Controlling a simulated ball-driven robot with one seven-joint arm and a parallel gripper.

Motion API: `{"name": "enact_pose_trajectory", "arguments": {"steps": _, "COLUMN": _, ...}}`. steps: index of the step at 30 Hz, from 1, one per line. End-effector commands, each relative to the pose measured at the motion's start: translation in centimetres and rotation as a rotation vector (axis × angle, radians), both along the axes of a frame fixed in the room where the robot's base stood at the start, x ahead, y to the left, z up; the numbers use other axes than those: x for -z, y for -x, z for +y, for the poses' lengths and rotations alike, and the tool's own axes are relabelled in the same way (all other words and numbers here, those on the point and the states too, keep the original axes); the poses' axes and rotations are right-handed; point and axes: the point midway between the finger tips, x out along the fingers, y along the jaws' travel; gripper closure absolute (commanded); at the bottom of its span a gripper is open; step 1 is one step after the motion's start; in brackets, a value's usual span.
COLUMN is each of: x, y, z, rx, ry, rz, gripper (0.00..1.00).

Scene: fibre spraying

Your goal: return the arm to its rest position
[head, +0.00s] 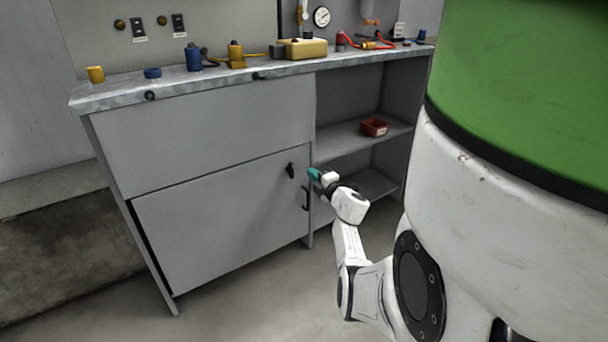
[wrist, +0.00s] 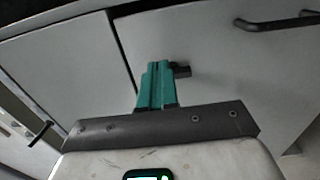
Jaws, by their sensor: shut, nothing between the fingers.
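My gripper (head: 314,173) shows in the head view in front of the grey workbench, at the right edge of its lower door (head: 220,222). Its teal fingers (wrist: 156,72) are together and empty in the wrist view. A small dark latch handle (wrist: 181,70) appears just beside the fingertips there; I cannot tell if they touch it. In the head view the latch handle (head: 290,171) is left of the fingers. My white arm (head: 348,245) is stretched out from my body toward the bench, bent at the elbow.
A dark bar handle (head: 305,199) is just below the gripper. Open shelves with a red bin (head: 374,127) lie to the right. The bench top (head: 125,88) carries a yellow box (head: 303,48) and several fittings. The floor (head: 255,295) before the bench looks clear.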

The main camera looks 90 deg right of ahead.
Motion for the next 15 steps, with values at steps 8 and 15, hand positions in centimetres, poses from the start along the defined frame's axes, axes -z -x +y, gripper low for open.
{"name": "enact_pose_trajectory", "arguments": {"steps": 8, "x": -0.3, "y": 4.7, "z": 0.6, "rx": 0.006, "ry": 0.0, "rz": -0.001, "gripper": 1.0}}
{"name": "enact_pose_trajectory", "arguments": {"steps": 15, "x": -0.1, "y": 7.2, "z": 1.0, "rx": 0.003, "ry": 0.001, "rz": -0.001, "gripper": 1.0}}
